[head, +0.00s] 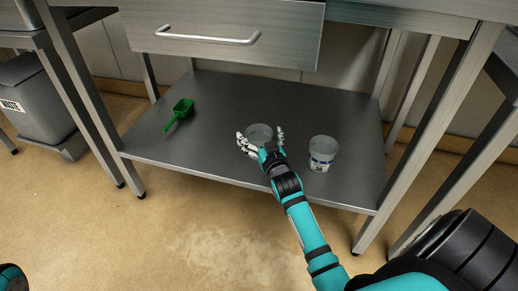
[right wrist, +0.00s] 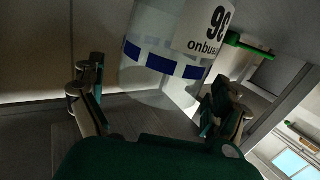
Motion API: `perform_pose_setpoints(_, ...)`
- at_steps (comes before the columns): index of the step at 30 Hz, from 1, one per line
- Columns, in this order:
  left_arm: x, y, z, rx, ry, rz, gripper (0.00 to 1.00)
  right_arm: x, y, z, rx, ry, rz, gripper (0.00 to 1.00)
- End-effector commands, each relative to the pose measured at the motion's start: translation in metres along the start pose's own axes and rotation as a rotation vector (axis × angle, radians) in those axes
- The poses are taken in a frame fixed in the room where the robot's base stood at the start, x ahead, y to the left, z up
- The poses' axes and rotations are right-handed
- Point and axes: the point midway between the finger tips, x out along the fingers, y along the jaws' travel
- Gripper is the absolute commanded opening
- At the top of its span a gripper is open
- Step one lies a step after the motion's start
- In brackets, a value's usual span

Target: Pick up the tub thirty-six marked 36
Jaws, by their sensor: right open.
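The tub marked 36 is a clear round tub (head: 258,131) on the grey lower shelf. In the right wrist view the tub (right wrist: 160,30) shows a blue band and a white label that reads as an upside-down 36. My right gripper (head: 261,139) is open, its fingers on either side of this tub in the head view. In the right wrist view the gripper (right wrist: 157,106) has its fingers spread, with the tub ahead between them. I cannot tell whether they touch it. My left gripper is out of view.
A second clear tub (head: 322,150) with a white label, apparently 35, stands to the right on the shelf (head: 225,100). A green scoop (head: 181,110) lies to the left. A drawer (head: 225,30) hangs above. A waste bin (head: 35,95) stands far left.

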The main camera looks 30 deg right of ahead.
Motion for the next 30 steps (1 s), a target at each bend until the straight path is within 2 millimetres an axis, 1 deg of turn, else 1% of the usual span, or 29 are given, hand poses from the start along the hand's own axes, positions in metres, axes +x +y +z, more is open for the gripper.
perform_pose_setpoints(1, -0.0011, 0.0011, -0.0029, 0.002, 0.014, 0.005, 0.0, 0.0067, -0.0001, 0.0021, 0.0, 0.003, -0.001, 1.0)
perform_pose_setpoints(3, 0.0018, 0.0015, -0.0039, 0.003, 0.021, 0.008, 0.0, 0.0113, -0.0001, 0.0005, 0.0, 0.003, -0.001, 1.0)
perform_pose_setpoints(10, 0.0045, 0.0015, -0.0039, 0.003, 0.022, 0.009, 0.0, 0.0126, 0.0, -0.0009, 0.0, 0.0, 0.0, 1.0)
perform_pose_setpoints(11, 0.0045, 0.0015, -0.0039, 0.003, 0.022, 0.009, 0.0, 0.0125, 0.0, -0.0009, 0.0, 0.0, 0.0, 0.99)
perform_pose_setpoints(21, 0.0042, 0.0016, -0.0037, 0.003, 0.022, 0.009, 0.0, 0.0123, 0.0, -0.0008, 0.0, 0.001, 0.0, 0.54)
perform_pose_setpoints(22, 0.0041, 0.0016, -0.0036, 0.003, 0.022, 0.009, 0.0, 0.0123, 0.0, -0.0008, 0.0, 0.001, 0.0, 0.52)
perform_pose_setpoints(30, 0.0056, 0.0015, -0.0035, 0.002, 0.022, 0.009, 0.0, 0.0122, 0.0, -0.003, 0.0, 0.001, 0.0, 0.52)
